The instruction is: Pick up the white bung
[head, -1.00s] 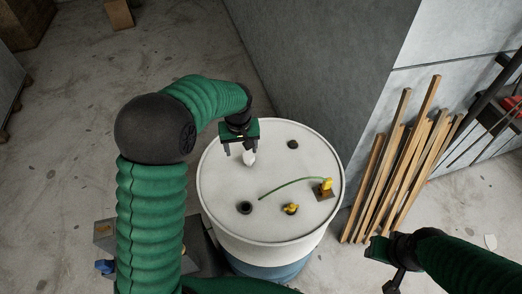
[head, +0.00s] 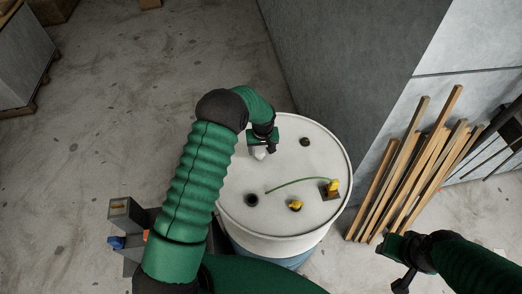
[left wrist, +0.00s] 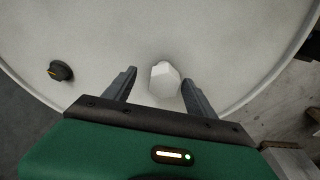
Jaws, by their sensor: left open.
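The white bung (left wrist: 164,82) is a faceted white piece on the white drum top (left wrist: 225,40). In the left wrist view it lies between the two fingers of my open left gripper (left wrist: 160,88), nearer the right finger. I cannot tell whether the right finger touches it. In the head view the bung (head: 260,153) shows just below my left gripper (head: 262,148), partly hidden by it. My right gripper (head: 388,246) is at the lower right, away from the drum; its jaws are not clear.
The drum top (head: 300,225) also carries a dark cap (head: 305,142), a dark hole (head: 251,200), a yellow fitting (head: 295,206) and a yellow valve (head: 333,187) with a green hose. Timber strips (head: 410,165) lean on the wall at right. Open floor lies to the left.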

